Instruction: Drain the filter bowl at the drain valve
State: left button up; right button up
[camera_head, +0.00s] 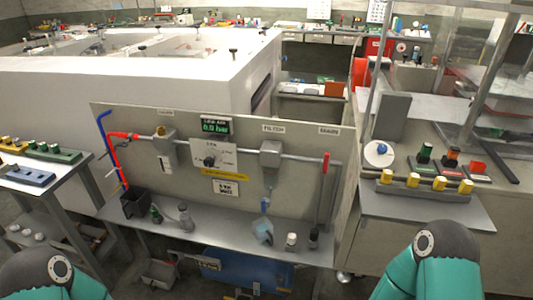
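An upright grey panel (305,185) carries a horizontal pipe with fittings. A grey box-shaped housing (270,154) sits on the pipe under a label that seems to read FILTER. Below it is a small blue part (265,205), and under that a pale blue container (262,231) at the shelf; which is the bowl or drain valve, I cannot tell. Another grey unit (164,146) with a yellow top and a pale lower part is at the left. Two of my arm links show at the bottom corners; neither gripper is in view.
A red-handled lever (325,165) is at the right. The shelf (225,232) holds a black box (134,203) and small bottles. Side benches flank the panel.

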aim_at(262, 202)
jog(key=z, duration=1.25)
jog(key=i, duration=0.1)
jog(key=u, duration=2.6)
jog(key=i, duration=0.15)
jog(key=u, duration=0.6)
jog(key=i, duration=0.55)
jog(key=z, duration=3.35)
jog(key=k, duration=0.1)
jog(key=u, duration=1.35)
